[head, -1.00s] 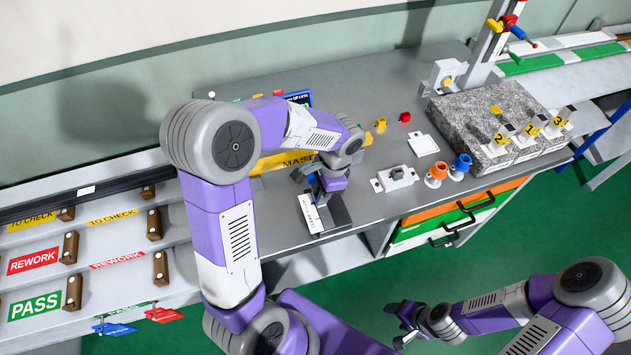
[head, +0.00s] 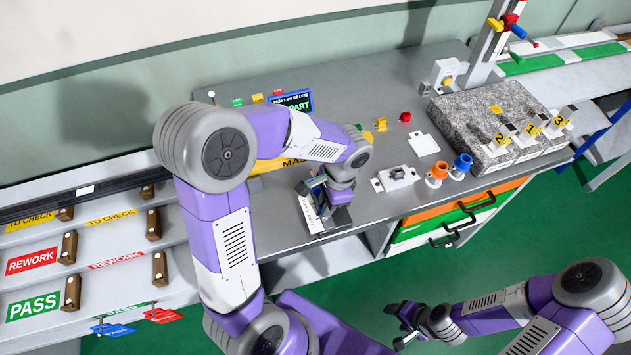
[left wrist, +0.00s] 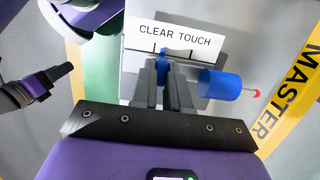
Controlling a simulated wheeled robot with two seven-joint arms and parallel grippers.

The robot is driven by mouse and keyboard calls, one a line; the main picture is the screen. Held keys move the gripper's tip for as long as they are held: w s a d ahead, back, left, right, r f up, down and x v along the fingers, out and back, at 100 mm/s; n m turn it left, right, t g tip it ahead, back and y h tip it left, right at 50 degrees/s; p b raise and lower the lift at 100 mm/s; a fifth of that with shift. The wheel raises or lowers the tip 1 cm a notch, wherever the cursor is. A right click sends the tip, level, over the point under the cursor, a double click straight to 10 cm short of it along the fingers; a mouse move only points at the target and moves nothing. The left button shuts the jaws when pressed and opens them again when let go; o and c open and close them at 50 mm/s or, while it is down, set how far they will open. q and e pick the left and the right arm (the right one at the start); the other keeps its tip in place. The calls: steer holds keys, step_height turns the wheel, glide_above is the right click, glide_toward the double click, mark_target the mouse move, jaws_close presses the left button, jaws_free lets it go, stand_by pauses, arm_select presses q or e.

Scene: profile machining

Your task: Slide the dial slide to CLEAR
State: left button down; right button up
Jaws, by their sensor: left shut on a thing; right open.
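The dial slide is a small blue piece (left wrist: 162,64) in front of a white label (left wrist: 175,36) reading CLEAR TOUCH in the left wrist view. My left gripper (left wrist: 162,74) is shut on the blue piece, which sits close to the mark under CLEAR. The fingers hide part of it. A blue cylinder (left wrist: 222,84) with a red tip lies right of the fingers. In the head view, my left gripper (head: 322,196) is over the slide's plate (head: 322,226) near the bench's front edge and covers much of it. My right gripper (head: 396,322) is open and empty, low in front of the bench.
A yellow MASTER strip (left wrist: 290,95) lies right of the slide. A white-grey fixture (head: 395,179) and orange and blue cups (head: 437,173) stand to its right. A granite block (head: 470,125) is further back. Sloped PASS and REWORK racks (head: 110,280) are at left.

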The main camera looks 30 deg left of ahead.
arm_select(q)
steer(key=shift+s+d, duration=0.2)
steer(key=shift+d, duration=0.05)
steer(key=shift+s+d, duration=0.1)
steer(key=shift+d, duration=0.05)
steer(key=c, duration=0.9)
jaws_free()
steer(key=shift+r, duration=0.1)
step_height(320, 180, up, 6)
steer(key=p, duration=0.5)
